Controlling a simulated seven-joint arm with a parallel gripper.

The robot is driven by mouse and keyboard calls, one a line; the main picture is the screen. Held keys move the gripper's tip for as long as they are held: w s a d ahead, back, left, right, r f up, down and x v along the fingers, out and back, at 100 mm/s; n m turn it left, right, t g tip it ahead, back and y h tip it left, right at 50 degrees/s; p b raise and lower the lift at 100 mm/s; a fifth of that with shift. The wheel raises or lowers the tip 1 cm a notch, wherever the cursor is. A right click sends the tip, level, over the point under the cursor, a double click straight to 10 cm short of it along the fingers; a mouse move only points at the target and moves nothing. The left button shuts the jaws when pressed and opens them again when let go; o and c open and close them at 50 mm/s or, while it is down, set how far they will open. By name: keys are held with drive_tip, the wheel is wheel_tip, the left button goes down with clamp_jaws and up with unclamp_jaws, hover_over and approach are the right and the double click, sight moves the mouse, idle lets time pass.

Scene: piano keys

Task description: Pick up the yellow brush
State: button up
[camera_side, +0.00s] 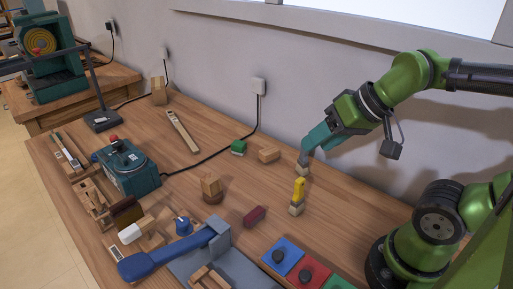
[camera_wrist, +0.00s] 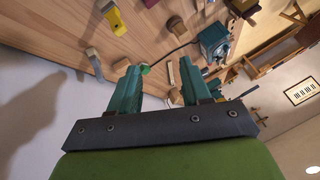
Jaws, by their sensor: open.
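The yellow brush (camera_side: 299,188) stands upright on the workbench in the side view, its yellow handle above a pale block-like lower end. In the wrist view the yellow brush (camera_wrist: 115,20) is at the top left, away from the fingers. My gripper (camera_side: 308,150) is above the bench, behind the yellow brush and apart from it. Its two teal fingers (camera_wrist: 160,82) are spread with nothing held between them. A similar grey-handled brush (camera_side: 303,167) stands just below the fingertips; whether they touch is unclear. It also shows in the wrist view (camera_wrist: 95,64), left of the fingers.
A wooden block (camera_side: 269,155) and a green block (camera_side: 239,147) lie left of my gripper. A dark red block (camera_side: 254,216) lies front-left of the yellow brush. Coloured panels (camera_side: 283,256) sit at the front. The wall (camera_side: 220,75) rises close behind the bench.

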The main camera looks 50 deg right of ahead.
idle(0.3)
drive_tip(key=m+g+h, duration=0.2)
drive_tip(key=m+g, duration=0.4)
drive_tip(key=m, duration=0.3)
hover_over(299, 189)
wheel_tip(299, 189, down, 3)
drive_tip(key=m+g, duration=0.1)
drive_tip(key=m, duration=0.4)
drive_tip(key=shift+m, duration=0.3)
drive_tip(key=f, duration=0.7)
drive_tip(key=d+f, duration=0.1)
drive_tip(key=f, duration=0.2)
drive_tip(key=shift+w+f, duration=0.2)
drive_tip(key=shift+f, duration=0.15)
drive_tip(key=f, duration=0.5)
drive_tip(key=shift+w+d+f, duration=0.2)
drive_tip(key=shift+f, duration=0.1)
clamp_jaws()
